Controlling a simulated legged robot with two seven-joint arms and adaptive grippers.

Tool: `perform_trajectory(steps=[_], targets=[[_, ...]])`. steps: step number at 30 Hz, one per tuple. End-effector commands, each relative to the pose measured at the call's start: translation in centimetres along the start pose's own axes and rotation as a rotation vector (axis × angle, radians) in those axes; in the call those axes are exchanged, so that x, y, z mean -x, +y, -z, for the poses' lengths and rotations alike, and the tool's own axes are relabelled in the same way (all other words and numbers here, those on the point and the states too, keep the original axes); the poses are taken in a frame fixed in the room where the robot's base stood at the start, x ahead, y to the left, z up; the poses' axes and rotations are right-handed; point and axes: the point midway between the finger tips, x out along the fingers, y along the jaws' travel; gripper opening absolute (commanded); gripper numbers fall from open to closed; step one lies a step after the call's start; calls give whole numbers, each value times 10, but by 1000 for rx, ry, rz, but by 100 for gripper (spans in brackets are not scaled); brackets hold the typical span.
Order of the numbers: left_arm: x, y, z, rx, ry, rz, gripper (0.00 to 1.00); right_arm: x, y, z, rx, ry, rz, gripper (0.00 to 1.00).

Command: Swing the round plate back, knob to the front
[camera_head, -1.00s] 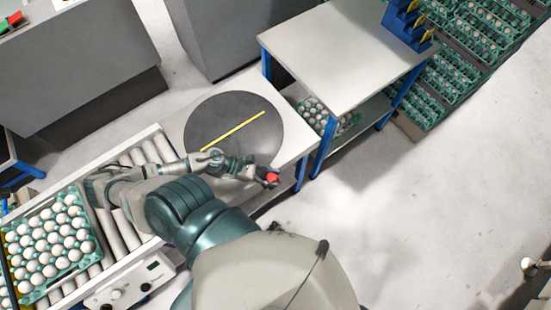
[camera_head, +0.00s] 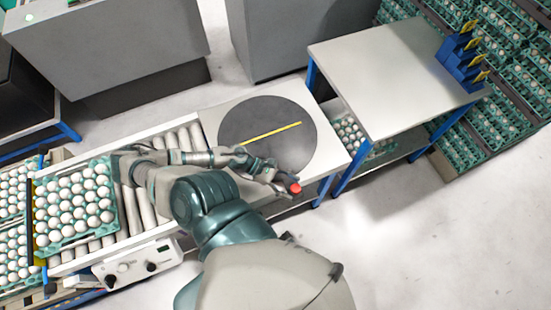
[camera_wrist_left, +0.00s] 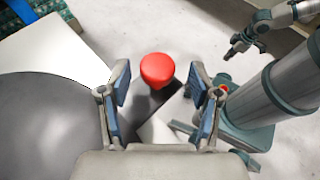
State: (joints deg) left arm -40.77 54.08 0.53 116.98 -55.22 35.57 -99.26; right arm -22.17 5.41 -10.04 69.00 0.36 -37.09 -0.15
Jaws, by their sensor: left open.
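The round dark grey plate (camera_head: 235,122) with a yellow stripe (camera_head: 270,134) lies on the pale table end of the roller conveyor. A red knob (camera_head: 295,188) shows at the near right side, just past the plate's rim. My left gripper (camera_head: 286,181) is at the knob, and its arm crosses the near edge of the plate. In the left wrist view the blue-padded fingers (camera_wrist_left: 158,88) are spread apart, with the knob (camera_wrist_left: 158,69) ahead between them, apart from both. My right gripper (camera_wrist_left: 237,46) shows small at upper right there; its opening is unclear.
Egg trays (camera_head: 75,205) stand on the rollers at left, with a control box (camera_head: 137,268) in front. A grey table (camera_head: 385,75) with blue legs and a blue holder (camera_head: 461,62) stands to the right. Stacked egg trays fill the upper right. The floor at lower right is clear.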

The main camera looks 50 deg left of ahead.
Motion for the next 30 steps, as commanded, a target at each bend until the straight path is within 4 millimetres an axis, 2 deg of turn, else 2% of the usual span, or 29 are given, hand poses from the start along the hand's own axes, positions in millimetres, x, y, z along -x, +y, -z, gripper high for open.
perform_trajectory(steps=[9,13,18,30], targets=[[69,0,5,6,0,-1,64,0,-1,0,1,0,-2,0],[90,0,5,6,-1,-1,64,0,-1,0,1,0,-2,0],[101,0,5,4,-1,2,64,0,0,0,1,0,-1,0],[102,0,4,3,-1,3,64,0,0,0,2,0,-3,0]])
